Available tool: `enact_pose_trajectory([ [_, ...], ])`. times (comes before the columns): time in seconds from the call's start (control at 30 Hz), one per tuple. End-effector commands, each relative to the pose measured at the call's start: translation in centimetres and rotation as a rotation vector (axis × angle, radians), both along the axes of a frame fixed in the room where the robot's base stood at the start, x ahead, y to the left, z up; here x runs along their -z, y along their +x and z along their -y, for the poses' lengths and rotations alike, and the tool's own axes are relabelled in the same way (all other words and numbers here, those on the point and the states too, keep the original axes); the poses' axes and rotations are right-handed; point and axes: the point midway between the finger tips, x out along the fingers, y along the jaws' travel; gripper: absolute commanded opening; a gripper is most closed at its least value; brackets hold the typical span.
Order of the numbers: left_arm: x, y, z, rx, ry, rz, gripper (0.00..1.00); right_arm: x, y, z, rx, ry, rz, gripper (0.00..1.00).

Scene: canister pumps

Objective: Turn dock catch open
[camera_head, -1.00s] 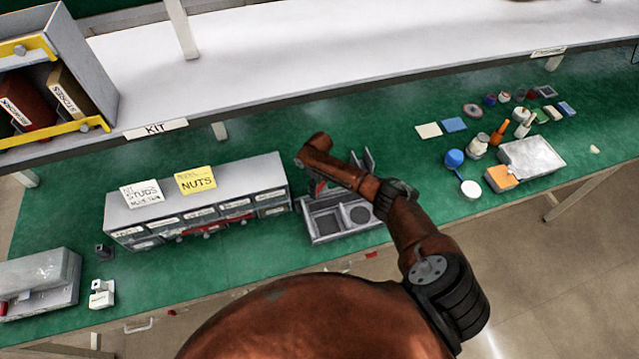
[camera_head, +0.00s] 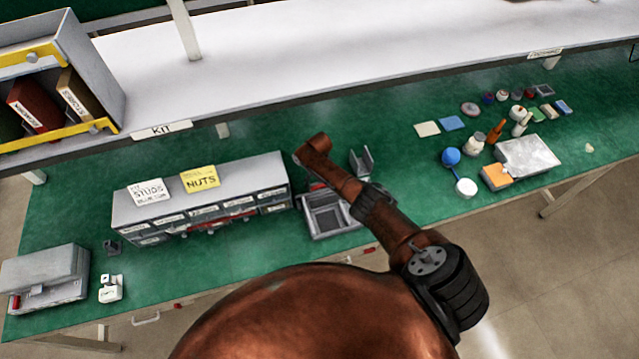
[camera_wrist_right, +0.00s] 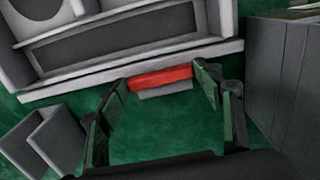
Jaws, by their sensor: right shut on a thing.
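The dock is a grey tray with compartments (camera_head: 322,227) on the green bench, partly covered by my right arm in the head view. Its rim (camera_wrist_right: 130,68) crosses the top of the right wrist view. The dock catch is a red bar (camera_wrist_right: 160,77) at the dock's edge, with a grey piece just below it. My right gripper (camera_wrist_right: 164,86) has its two dark fingers at the two ends of the red bar, shut on it. In the head view my right arm hides the fingers, and only a bit of red shows (camera_head: 317,186). My left gripper is not in view.
A grey drawer cabinet (camera_head: 200,205) with STUDS and NUTS cards stands left of the dock. A grey upright bracket (camera_head: 362,163) stands close behind the dock. A shelf (camera_head: 330,50) runs above the bench back. Bottles and a silver tray (camera_head: 530,155) lie to the right.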

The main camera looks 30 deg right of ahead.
Motion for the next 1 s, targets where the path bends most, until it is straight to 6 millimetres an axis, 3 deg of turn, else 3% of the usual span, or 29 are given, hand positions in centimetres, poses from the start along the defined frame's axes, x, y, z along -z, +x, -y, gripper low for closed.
enact_pose_trajectory([
  [0.6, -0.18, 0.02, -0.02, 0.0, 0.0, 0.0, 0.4, -0.1, 0.12, 0.09, 0.039, -0.002, 0.003, 0.36],
  [0.63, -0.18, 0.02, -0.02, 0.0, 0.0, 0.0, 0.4, -0.1, 0.13, 0.09, 0.039, -0.002, 0.003, 0.63],
  [0.87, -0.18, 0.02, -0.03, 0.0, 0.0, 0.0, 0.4, -0.06, 0.08, 0.06, 0.038, -0.001, 0.002, 0.78],
  [1.0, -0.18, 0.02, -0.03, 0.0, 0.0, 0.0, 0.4, -0.05, 0.06, 0.03, 0.038, 0.0, 0.001, 0.78],
])
